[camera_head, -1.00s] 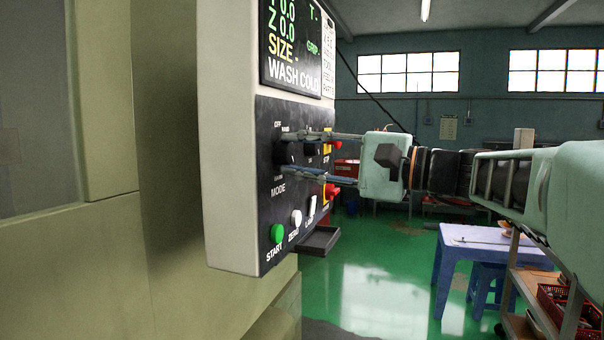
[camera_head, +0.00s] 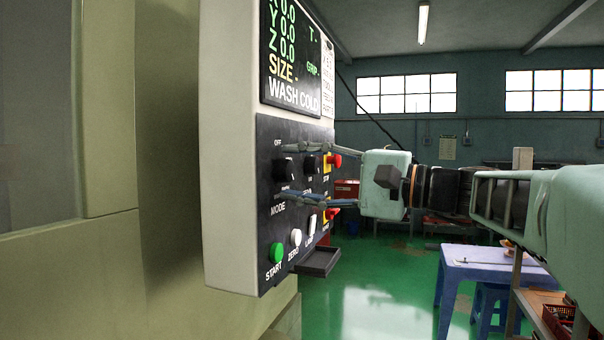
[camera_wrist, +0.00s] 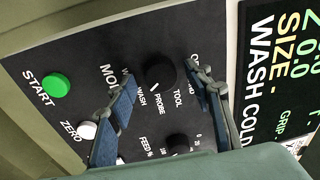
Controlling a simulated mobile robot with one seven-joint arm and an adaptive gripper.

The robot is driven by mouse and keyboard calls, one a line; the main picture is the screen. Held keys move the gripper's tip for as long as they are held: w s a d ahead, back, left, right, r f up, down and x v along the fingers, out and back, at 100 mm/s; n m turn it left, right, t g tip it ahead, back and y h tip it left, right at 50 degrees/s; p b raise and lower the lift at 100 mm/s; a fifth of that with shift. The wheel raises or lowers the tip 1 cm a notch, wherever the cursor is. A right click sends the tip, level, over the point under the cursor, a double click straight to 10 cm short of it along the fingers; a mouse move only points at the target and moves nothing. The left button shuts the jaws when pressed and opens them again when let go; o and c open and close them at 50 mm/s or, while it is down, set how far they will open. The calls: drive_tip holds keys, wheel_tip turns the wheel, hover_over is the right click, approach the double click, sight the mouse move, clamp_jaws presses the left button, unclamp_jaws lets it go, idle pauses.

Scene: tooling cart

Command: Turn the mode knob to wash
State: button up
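The mode knob (camera_head: 283,169) is a round black knob on the black control panel, above the MODE label. In the wrist view the knob (camera_wrist: 160,72) has the words WASH, PROBE and TOOL beside it. A short white mark shows at its edge on the PROBE side; I cannot tell its exact setting. My gripper (camera_head: 270,172) reaches to the panel from the right. In the wrist view its fingers (camera_wrist: 159,72) stand apart, one on each side of the knob, with dark gaps between them and it. I see no contact.
A green START button (camera_head: 276,252), a white ZERO button (camera_head: 295,237) and a second black knob (camera_head: 311,163) sit close by. Red buttons (camera_head: 334,160) are on the panel's right side. The screen (camera_head: 291,55) above reads WASH COLD. A small dark tray (camera_head: 319,262) juts out below.

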drive_tip(key=v, duration=1.2)
